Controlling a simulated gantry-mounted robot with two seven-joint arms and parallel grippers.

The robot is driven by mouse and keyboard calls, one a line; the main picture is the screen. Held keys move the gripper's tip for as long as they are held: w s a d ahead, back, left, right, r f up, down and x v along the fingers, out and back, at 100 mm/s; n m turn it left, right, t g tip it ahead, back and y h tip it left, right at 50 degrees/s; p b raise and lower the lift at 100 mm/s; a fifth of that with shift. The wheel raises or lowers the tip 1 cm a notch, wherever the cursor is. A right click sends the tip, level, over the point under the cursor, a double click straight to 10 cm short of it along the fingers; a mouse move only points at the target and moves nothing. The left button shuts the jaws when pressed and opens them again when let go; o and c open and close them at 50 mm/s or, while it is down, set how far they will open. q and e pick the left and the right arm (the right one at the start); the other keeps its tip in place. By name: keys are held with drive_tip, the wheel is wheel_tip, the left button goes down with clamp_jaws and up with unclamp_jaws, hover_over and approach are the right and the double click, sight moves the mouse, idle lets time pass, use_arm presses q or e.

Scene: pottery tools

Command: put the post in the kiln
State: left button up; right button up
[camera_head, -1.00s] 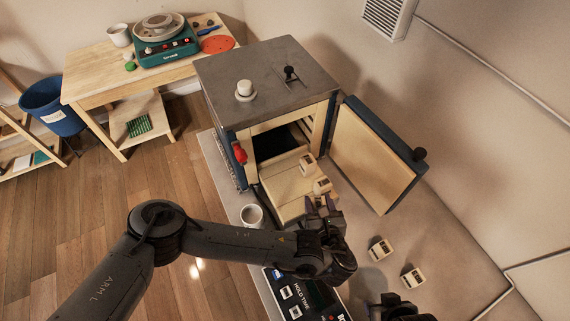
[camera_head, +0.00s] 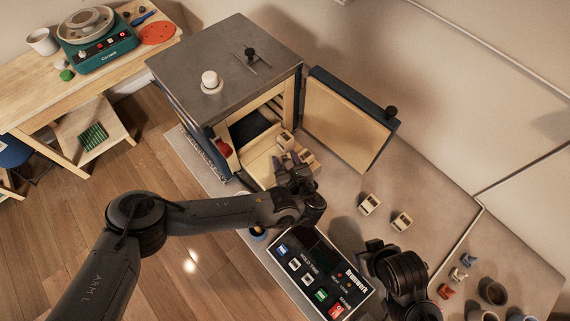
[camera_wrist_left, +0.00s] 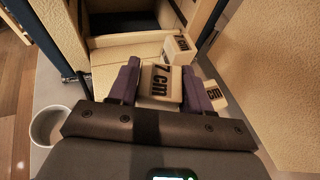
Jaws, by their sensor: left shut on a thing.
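My left gripper (camera_head: 291,160) is at the open front of the kiln (camera_head: 226,70). In the left wrist view, its purple fingers are shut on a cream post (camera_wrist_left: 160,84) marked "7 cm". Whether that post touches the kiln's pale floor (camera_head: 259,167) I cannot tell. A second post (camera_wrist_left: 179,48), also marked "7 cm", stands just beyond it, and shows in the head view (camera_head: 286,139). A third post (camera_wrist_left: 215,95) is close outside the right-hand finger. My right gripper (camera_head: 376,250) is over the table, apart from the posts; its jaw opening is unclear.
The kiln door (camera_head: 348,117) stands open on the right. Two more posts (camera_head: 369,204) (camera_head: 402,222) sit on the table right of my left gripper. A control panel (camera_head: 318,273) is in front. A mug (camera_wrist_left: 50,125) stands left of the gripper. Small cups (camera_head: 492,291) are at the lower right.

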use_arm(q)
wheel_tip(320, 180, down, 3)
drive_tip(key=shift+f, duration=0.15)
drive_tip(key=shift+f, duration=0.1)
drive_tip(key=o, duration=0.9)
drive_tip(key=v, duration=1.2)
drive_tip(key=shift+s, duration=0.1)
